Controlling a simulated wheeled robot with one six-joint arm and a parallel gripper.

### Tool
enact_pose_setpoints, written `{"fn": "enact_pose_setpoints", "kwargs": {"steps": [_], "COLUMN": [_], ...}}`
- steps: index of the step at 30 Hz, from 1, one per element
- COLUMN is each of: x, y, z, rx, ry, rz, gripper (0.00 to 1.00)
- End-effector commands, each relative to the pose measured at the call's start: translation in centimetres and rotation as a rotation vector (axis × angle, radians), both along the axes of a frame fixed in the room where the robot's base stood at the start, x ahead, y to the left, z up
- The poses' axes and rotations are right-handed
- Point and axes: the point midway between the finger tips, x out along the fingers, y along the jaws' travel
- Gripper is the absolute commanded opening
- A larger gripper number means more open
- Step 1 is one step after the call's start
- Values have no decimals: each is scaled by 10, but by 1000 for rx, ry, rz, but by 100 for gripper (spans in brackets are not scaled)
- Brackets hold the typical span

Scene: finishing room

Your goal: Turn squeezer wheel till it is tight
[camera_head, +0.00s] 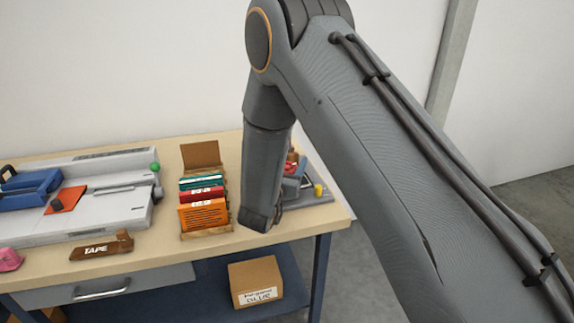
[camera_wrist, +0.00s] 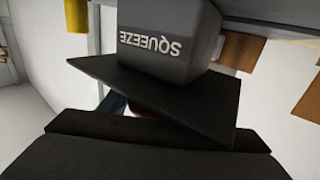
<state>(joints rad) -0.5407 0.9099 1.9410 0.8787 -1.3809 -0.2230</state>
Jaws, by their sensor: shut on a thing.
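The squeezer (camera_head: 293,184) stands at the right end of the bench, mostly hidden behind my arm in the head view. Red and grey parts of it show beside the arm. In the wrist view, a grey block (camera_wrist: 165,25) with the upside-down word SQUEEZE fills the top middle. A dark tilted plate lies just below it. My gripper (camera_wrist: 150,128) is at the bottom of the wrist view, close against the squeezer. It is shut on a part mostly hidden by dark surfaces, apparently the squeezer wheel. I cannot tell how tight the wheel is.
A wooden card rack (camera_head: 206,232) stands left of my arm. Further left are a grey machine (camera_head: 110,211), a brown TAPE holder (camera_head: 101,246) and a pink item (camera_head: 9,260). A yellow knob (camera_head: 318,189) is at the right. A cardboard box (camera_head: 256,281) sits on the lower shelf.

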Motion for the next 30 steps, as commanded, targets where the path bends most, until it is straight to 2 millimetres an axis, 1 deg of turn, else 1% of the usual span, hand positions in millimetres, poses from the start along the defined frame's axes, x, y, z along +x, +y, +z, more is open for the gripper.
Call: {"fn": "enact_pose_setpoints", "kwargs": {"steps": [6,12,28,29,30], "x": [-1,-2,-2,-2,-2], "y": [-3,-5,-7,-7,-7], "z": [1,2,2,2,2], "rx": [2,1,0,0,0], "ry": [-4,-4,-4,-4,-5], "rz": [-119,-180,-204,-204,-203], "gripper": [35,35,35,59,66]}}
